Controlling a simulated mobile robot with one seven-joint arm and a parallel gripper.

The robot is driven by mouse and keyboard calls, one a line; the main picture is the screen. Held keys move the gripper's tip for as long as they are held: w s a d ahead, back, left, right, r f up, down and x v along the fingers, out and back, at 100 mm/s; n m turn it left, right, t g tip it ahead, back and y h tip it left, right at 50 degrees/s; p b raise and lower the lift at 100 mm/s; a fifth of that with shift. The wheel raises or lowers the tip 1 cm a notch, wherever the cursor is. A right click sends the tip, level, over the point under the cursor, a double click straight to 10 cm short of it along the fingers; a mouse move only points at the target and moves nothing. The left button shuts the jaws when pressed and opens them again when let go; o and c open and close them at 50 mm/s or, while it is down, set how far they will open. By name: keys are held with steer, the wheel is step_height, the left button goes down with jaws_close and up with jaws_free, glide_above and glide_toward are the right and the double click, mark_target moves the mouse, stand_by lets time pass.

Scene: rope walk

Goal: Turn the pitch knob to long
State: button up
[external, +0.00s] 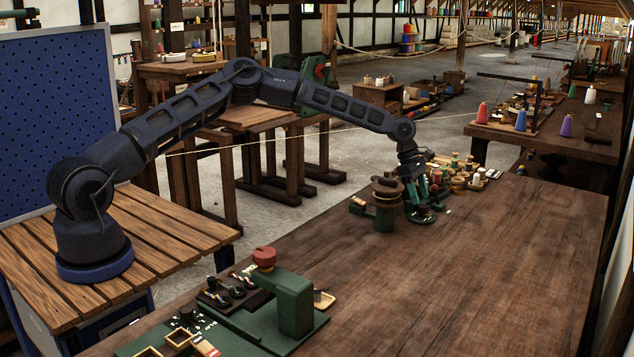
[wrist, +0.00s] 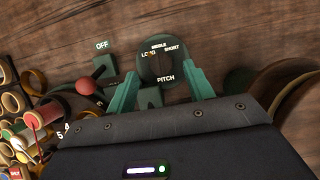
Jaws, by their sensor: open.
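The pitch knob (wrist: 160,68) is a dark round knob on a dark green plate in the wrist view, with the labels LONG, MIDDLE, SHORT and PITCH around it. A small orange mark shows at its upper left, by LONG; the exact pointer position is hard to tell. My gripper (wrist: 163,76) is open, with one green finger on each side of the knob's lower part. I cannot tell whether the fingers touch it. In the external view my gripper (external: 421,204) reaches down to a small green device at the table's back edge, and the knob cannot be made out.
A red-balled lever (wrist: 87,85) and an OFF label (wrist: 102,45) lie left of the knob. Several spools (wrist: 22,120) crowd the far left. A green post with a wooden reel (external: 386,200) stands beside my gripper. The wooden table (external: 480,260) is clear toward the right.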

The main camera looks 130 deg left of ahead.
steer(key=v, duration=0.8)
steer(key=w+d+r+m+y, duration=0.3)
steer(key=w+d+r, duration=0.3)
steer(key=w, duration=0.3)
steer(key=w+d+r+m+y, duration=0.3)
steer(key=w+d+r, duration=0.4)
steer(key=w+r, duration=0.1)
steer(key=shift+w+d, duration=0.15)
steer(key=shift+w, duration=0.4)
steer(key=shift+d, duration=0.1)
